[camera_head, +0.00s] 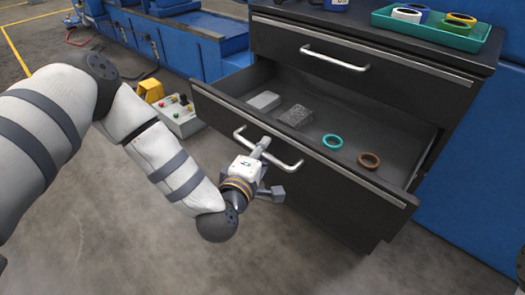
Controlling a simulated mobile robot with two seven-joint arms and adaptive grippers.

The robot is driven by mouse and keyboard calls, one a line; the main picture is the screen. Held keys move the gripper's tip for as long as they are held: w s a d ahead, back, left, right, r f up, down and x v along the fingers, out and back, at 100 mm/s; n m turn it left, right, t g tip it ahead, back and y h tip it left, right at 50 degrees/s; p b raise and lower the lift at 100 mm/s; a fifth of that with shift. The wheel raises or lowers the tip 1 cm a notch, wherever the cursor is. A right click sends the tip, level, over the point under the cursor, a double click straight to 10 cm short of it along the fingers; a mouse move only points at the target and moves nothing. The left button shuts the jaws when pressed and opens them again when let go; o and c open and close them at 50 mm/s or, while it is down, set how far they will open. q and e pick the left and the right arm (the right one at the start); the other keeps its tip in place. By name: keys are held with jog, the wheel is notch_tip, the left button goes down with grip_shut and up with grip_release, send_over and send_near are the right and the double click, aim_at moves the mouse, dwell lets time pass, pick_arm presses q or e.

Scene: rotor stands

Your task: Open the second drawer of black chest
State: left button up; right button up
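The black chest (360,22) stands at the upper right. Its top drawer (330,40) is closed and has a light bar handle (335,59). The second drawer (400,130) is pulled well out. Inside it lie a pale block, a grey textured block (296,115), a teal ring (332,141) and a brown ring (369,160). My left gripper (262,148) is at the second drawer's handle (287,163), with a finger over the bar. Whether its fingers are closed on the bar is not clear. My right gripper is not in view.
A teal tray (425,33) with several coloured rings sits on top of the chest. A grey control box (181,117) with coloured buttons stands on the floor left of the drawer. Blue machinery (190,45) is behind. The floor in front is clear.

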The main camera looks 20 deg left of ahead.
pick_arm(q)
jog(key=s+r, duration=0.2)
jog(key=s, duration=1)
jog(key=shift+d+r, duration=0.15)
jog(key=shift+d, duration=0.15)
jog(key=s+d+f+m+g+h+p, duration=0.4)
jog(key=s+f+m+g, duration=0.7)
jog(key=s, duration=0.5)
jog(key=s+a+f+m+g+y, duration=0.1)
jog(key=s+a+m+g, duration=0.2)
jog(key=s, duration=0.6)
jog(key=s+a+f+m+g+y+p, duration=0.1)
jog(key=s+a+m+g+y, duration=0.1)
jog(key=s, duration=0.7)
jog(key=a+m+g, duration=0.1)
jog(key=a+g, duration=0.1)
jog(key=a, duration=0.1)
jog(key=shift+s+f+p, duration=0.2)
jog(key=shift+s+p, duration=0.1)
jog(key=shift+s, duration=0.05)
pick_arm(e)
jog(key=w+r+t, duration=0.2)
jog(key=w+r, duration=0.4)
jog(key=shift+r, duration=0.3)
